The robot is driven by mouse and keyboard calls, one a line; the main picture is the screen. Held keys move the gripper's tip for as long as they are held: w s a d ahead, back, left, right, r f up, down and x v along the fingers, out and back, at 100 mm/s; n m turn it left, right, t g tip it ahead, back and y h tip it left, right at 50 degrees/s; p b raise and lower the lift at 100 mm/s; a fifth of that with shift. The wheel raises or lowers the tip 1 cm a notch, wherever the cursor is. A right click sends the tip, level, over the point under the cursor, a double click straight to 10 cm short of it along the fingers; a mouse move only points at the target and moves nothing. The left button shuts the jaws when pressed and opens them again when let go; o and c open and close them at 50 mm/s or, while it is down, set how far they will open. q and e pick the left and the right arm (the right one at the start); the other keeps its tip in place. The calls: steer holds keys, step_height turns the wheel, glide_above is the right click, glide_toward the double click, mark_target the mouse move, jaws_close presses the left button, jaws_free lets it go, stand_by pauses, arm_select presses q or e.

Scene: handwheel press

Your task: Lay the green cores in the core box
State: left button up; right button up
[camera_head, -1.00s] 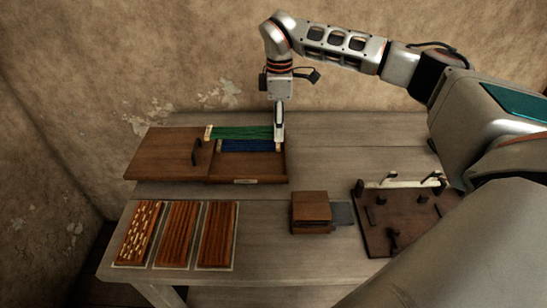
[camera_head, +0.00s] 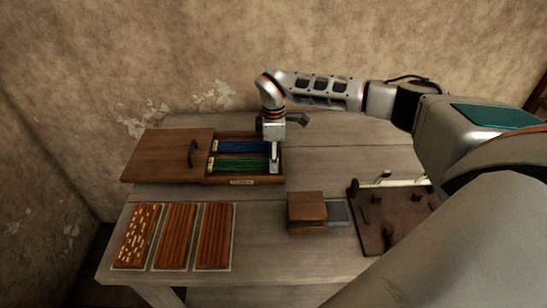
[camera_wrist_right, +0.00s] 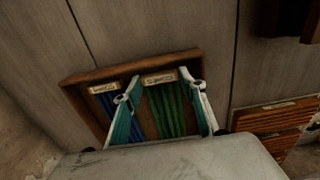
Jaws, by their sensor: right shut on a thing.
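The wooden core box (camera_head: 230,182) stands at the back left of the table. Dark blue cores (camera_head: 240,146) lie in its rear part, and the green cores (camera_head: 240,164) are at its front part. My right gripper (camera_head: 273,165) points down at the box's right end, shut on the green cores. In the right wrist view my gripper's fingers (camera_wrist_right: 161,98) stand on both sides of the green cores (camera_wrist_right: 172,112), with the blue cores (camera_wrist_right: 108,108) to the left. I cannot tell whether the green bundle touches the box floor. My left gripper is not in view.
A brown board with a black handle (camera_head: 165,155) lies against the box's left side. Several grooved brown trays (camera_head: 175,236) lie at the front left. A small wooden block (camera_head: 306,212) and a dark peg board (camera_head: 370,230) stand to the right. The table's back right is clear.

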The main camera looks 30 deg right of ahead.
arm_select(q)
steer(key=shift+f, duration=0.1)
arm_select(e)
steer(key=shift+f, duration=0.3)
steer(key=o, duration=1.2)
steer(key=shift+r, duration=0.55)
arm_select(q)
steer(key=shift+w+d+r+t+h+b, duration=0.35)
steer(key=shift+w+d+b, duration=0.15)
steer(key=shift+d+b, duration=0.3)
arm_select(e)
step_height(320, 180, up, 12)
steer(key=shift+f, duration=0.15)
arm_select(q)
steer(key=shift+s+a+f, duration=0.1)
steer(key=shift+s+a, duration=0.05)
arm_select(e)
steer(key=shift+f, duration=0.1)
